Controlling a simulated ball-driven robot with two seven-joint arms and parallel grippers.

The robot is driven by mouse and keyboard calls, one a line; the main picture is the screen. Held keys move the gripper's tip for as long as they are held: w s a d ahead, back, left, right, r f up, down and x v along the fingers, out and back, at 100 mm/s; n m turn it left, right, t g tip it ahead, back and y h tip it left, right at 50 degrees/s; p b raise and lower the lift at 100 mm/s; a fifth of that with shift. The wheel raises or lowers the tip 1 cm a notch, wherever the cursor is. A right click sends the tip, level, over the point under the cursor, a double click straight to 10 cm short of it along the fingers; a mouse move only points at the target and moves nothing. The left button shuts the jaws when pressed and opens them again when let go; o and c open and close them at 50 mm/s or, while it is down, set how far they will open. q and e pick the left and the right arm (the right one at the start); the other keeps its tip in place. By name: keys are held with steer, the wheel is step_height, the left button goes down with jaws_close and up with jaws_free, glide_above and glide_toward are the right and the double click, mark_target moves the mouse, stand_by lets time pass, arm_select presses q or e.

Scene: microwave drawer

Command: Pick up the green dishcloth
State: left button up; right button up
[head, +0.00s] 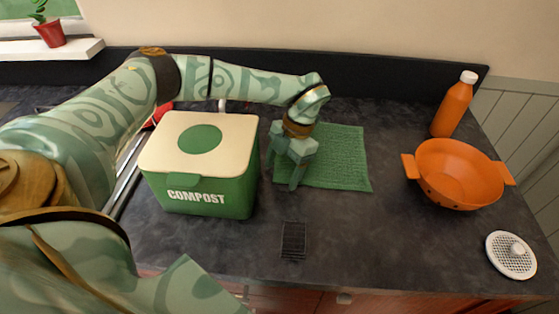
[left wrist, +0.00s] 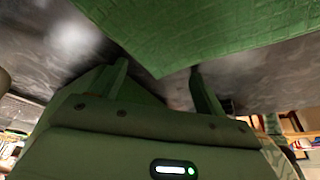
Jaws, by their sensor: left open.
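The green dishcloth (head: 338,160) lies flat on the dark countertop, right of the compost bin. It also shows across the top of the left wrist view (left wrist: 190,38), with one corner pointing toward the fingers. My left gripper (head: 289,183) is at the cloth's left edge, fingers pointing down, and hides part of that edge. Its fingers are apart and hold nothing in the left wrist view (left wrist: 160,82). Whether the fingertips touch the cloth I cannot tell. My right gripper is not in view.
A green compost bin (head: 205,190) with a cream lid stands close left of my left gripper. An orange colander (head: 460,175), an orange bottle (head: 453,108) and a white round strainer (head: 511,255) are at the right. A black grate (head: 293,240) lies near the front. The counter between cloth and colander is clear.

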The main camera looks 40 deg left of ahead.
arm_select(q)
steer(key=shift+f, duration=0.2)
steer(key=shift+c, duration=0.7)
jaws_close()
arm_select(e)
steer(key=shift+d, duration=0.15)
arm_select(q)
steer(key=shift+r, duration=0.1)
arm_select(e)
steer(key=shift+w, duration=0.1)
